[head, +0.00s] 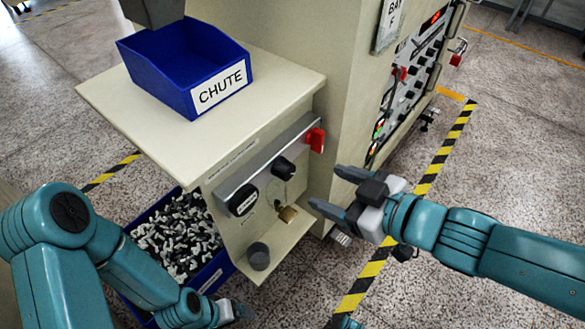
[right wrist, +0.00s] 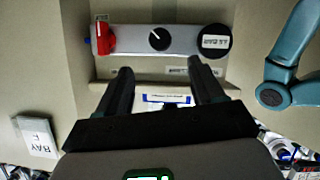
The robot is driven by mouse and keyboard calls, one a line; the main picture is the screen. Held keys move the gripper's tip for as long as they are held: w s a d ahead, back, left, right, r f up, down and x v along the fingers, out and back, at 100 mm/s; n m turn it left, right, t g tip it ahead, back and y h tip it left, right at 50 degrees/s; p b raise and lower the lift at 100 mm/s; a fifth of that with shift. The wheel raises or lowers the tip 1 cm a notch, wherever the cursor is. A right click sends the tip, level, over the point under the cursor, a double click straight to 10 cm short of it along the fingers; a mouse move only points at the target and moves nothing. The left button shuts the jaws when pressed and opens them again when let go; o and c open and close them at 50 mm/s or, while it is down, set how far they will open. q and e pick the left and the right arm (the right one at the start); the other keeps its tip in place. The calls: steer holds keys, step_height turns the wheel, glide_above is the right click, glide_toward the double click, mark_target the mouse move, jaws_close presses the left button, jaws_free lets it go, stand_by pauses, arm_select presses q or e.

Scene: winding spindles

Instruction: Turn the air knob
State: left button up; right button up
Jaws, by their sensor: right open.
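A grey strip on the machine's front carries a red knob (head: 316,140), a black knob (head: 284,168) with a white pointer mark, and a round black piece with a white label (head: 243,200). I cannot read which one is the air knob. In the right wrist view the red knob (right wrist: 105,38), black knob (right wrist: 159,39) and labelled piece (right wrist: 216,42) lie beyond the fingertips. My right gripper (head: 324,187) is open and empty, to the right of the strip and apart from it. My left gripper (head: 232,311) is low, near the parts bin; its jaws are unclear.
A blue chute bin (head: 222,88) stands on the machine's top. A brass piece (head: 288,214) and a dark cylinder (head: 258,256) sit below the strip. A blue bin of small parts (head: 178,240) is underneath. A taller cabinet (head: 300,45) rises behind. Floor right is open.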

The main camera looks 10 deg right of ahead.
mark_target(290, 172)
steer(key=p+x, duration=0.1)
steer(key=x, duration=0.9)
steer(key=shift+s+f, duration=0.1)
steer(key=shift+s, duration=0.05)
steer(key=shift+w+a, duration=0.3)
steer(key=shift+w, duration=0.1)
